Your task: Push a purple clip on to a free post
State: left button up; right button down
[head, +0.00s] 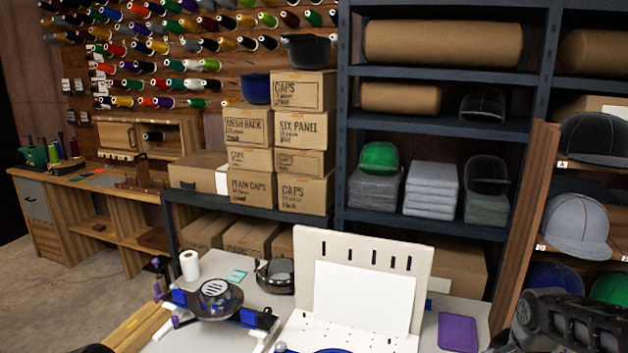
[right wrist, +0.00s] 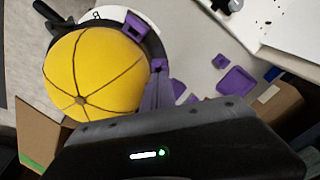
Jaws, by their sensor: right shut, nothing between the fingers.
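In the right wrist view, a purple clip (right wrist: 134,28) sits at the dark rim around a yellow cap (right wrist: 92,72). A small purple piece (right wrist: 220,61) lies on the pale table beside a purple tray (right wrist: 237,81). The tray also shows in the head view (head: 457,332). My right gripper (right wrist: 158,72) is shut and empty, its fingers close to the right side of the cap; I cannot clearly separate them from the purple parts there. I cannot pick out a free post.
In the head view, a white slotted board (head: 425,262) stands upright on the table. A dark round fixture with blue parts (head: 216,299) and a white roll (head: 190,265) are to its left. Cardboard boxes (head: 303,90) and shelving (head: 343,120) stand behind. A cardboard box (right wrist: 273,105) is near my right wrist.

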jog(key=shift+f+b, duration=0.35)
jog(key=shift+f, duration=0.1)
dwell(0.4)
notch_tip(320, 180, up, 7)
jog(key=s+p, duration=0.1)
jog(key=p, duration=0.3)
jog(key=shift+a+p, duration=0.2)
jog(key=shift+p, duration=0.1)
